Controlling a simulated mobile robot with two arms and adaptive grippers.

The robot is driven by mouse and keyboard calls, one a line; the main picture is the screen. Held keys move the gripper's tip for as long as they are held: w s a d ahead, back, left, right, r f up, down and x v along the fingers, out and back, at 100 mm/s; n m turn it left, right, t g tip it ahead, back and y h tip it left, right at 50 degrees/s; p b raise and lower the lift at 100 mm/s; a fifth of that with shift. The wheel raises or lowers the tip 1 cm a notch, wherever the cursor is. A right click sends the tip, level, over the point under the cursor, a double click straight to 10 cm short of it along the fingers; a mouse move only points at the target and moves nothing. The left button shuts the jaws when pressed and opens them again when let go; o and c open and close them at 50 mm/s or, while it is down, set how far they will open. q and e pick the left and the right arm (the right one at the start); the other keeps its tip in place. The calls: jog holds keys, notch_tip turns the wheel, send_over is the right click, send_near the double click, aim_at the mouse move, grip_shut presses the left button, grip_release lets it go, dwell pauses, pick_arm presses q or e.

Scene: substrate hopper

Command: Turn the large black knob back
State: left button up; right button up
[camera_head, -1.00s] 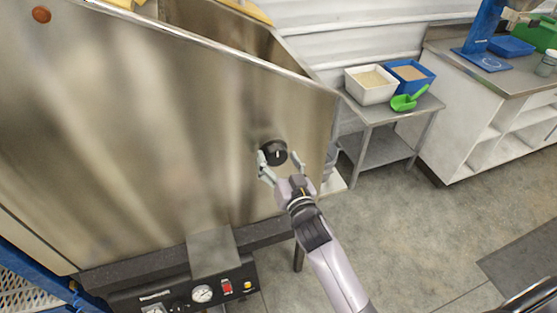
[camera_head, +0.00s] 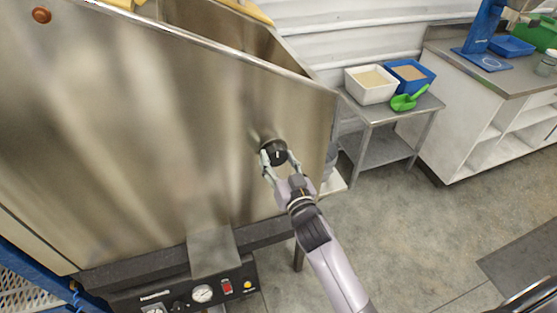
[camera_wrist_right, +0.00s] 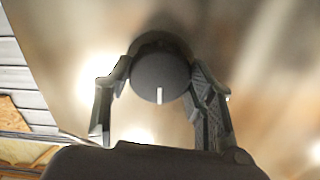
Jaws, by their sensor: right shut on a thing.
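The large black knob (camera_head: 274,152) sits on the front wall of the steel hopper (camera_head: 150,120), near its right edge. My right gripper (camera_head: 277,161) is shut on the knob, one finger on each side. In the right wrist view the knob (camera_wrist_right: 160,76) is round and dark, held between both fingers of the right gripper (camera_wrist_right: 162,88). Its white mark points down toward the gripper's palm in that view. My left gripper is not in view.
A control panel (camera_head: 190,293) with gauges and a red switch is below the hopper. A small steel table (camera_head: 377,112) with a white bin (camera_head: 370,84), a blue bin (camera_head: 410,76) and a green scoop (camera_head: 408,101) stands right. Open floor lies at lower right.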

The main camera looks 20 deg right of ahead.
jog(key=n, duration=0.4)
jog(key=shift+n+p, duration=0.3)
jog(key=shift+p, duration=0.1)
jog(key=n, duration=0.4)
jog(key=shift+n, duration=0.4)
jog(key=o, duration=1.2)
jog(key=shift+c, duration=0.2)
jog(key=s, duration=1.2)
jog(key=shift+d, duration=0.25)
